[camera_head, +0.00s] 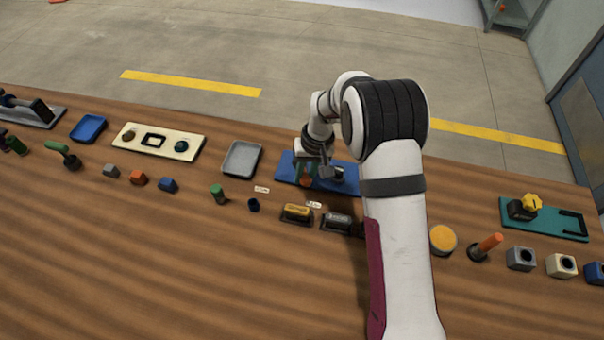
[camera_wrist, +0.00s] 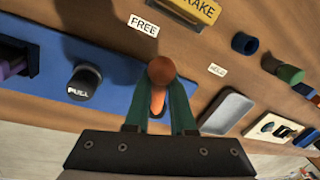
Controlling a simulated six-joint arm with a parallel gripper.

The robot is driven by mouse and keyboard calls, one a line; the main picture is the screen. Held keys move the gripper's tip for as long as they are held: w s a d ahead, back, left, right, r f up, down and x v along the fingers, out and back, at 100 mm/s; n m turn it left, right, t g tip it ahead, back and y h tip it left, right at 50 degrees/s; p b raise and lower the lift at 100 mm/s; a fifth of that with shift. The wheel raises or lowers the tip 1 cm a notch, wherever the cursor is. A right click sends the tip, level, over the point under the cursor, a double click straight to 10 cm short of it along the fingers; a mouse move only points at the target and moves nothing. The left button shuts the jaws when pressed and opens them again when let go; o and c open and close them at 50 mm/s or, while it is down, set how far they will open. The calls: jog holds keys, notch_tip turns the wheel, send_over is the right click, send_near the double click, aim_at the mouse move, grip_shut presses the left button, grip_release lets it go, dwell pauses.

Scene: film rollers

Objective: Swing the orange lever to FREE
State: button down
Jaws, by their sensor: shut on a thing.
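The orange lever (camera_wrist: 160,72), with a round knob, stands at the blue plate in the wrist view. My gripper (camera_wrist: 158,98) has its green fingers on either side of the lever and is shut on it. In the head view the lever's orange knob (camera_head: 306,181) shows small under my gripper (camera_head: 306,172). The white FREE label (camera_wrist: 143,25) lies above and slightly left of the knob in the wrist view. The HOLD label (camera_wrist: 217,69) lies to its right. The blue plate (camera_head: 287,170) is partly covered by my arm.
A black PULL knob (camera_wrist: 83,83) stands on the plate left of the lever. A yellow BRAKE block (camera_head: 297,213) sits near the FREE label. A grey tray (camera_head: 241,158) lies left of the plate. Open wood lies along the front of the table.

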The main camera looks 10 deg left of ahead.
aim_at(315, 184)
jog(key=shift+s+d+f, duration=0.1)
jog(key=shift+s+d, duration=0.05)
jog(key=shift+s, duration=0.1)
jog(key=c, duration=0.8)
grip_release()
jog(key=shift+o, duration=0.2)
jog(key=shift+w, duration=0.15)
jog(key=shift+r, duration=0.45)
notch_tip(315, 184, up, 15)
jog(key=w+d, duration=0.1)
jog(key=d, duration=0.1)
jog(key=shift+d, duration=0.3)
jog(key=shift+f, duration=0.15)
